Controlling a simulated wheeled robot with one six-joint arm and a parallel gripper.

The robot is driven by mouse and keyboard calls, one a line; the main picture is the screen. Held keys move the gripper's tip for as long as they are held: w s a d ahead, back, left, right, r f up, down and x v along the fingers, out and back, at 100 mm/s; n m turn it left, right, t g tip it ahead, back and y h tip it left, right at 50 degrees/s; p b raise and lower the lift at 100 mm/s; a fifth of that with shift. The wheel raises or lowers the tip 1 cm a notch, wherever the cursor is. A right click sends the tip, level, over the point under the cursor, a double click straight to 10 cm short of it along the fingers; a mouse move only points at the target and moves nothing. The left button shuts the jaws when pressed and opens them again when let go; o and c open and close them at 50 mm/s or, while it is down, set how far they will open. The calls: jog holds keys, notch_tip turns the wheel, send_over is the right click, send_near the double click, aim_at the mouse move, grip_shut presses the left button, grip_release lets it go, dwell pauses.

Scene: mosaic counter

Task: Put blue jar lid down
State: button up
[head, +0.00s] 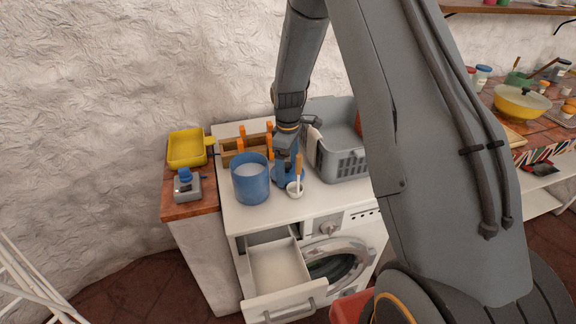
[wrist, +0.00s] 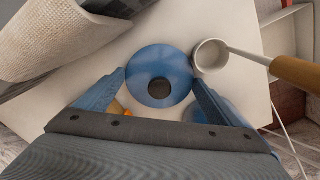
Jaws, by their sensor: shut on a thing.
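The blue jar lid (wrist: 158,62), a round disc with a dark knob, sits between the blue fingers of my gripper (wrist: 160,80) in the wrist view. My gripper is shut on it, over the white top of the washing machine (wrist: 140,32). In the head view my gripper (head: 286,172) points down just right of the open blue jar (head: 250,186). The lid is hard to make out there. I cannot tell whether the lid touches the white top.
A small white pot (head: 295,191) with a wooden handle stands close beside my gripper. A grey basket (head: 345,165) with a cloth is to the right, a wooden rack (head: 231,156) behind. A drawer (head: 278,268) is open in front.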

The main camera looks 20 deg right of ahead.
aim_at(297, 155)
jog(key=o, duration=0.9)
jog(key=shift+f, duration=0.15)
notch_tip(297, 155, up, 11)
jog(key=b, duration=0.3)
jog(key=shift+b, duration=0.4)
jog(key=s+m, duration=0.1)
jog(key=s, duration=0.2)
jog(key=s+r+m, duration=0.1)
jog(key=s+m, duration=0.1)
jog(key=s, duration=0.2)
jog(key=s+a+m, duration=0.1)
jog(key=s+m, duration=0.1)
jog(key=s, duration=0.2)
jog(key=shift+r+t, duration=0.4)
jog(key=s+m, duration=0.2)
jog(key=s, duration=0.2)
jog(key=s+f+m, duration=0.1)
jog(key=s, duration=0.3)
jog(key=s+m, duration=0.2)
jog(key=s, duration=0.2)
jog(key=shift+s+a+f+m+t, duration=0.2)
jog(key=shift+f+m+t, duration=0.1)
jog(key=shift+t, duration=0.1)
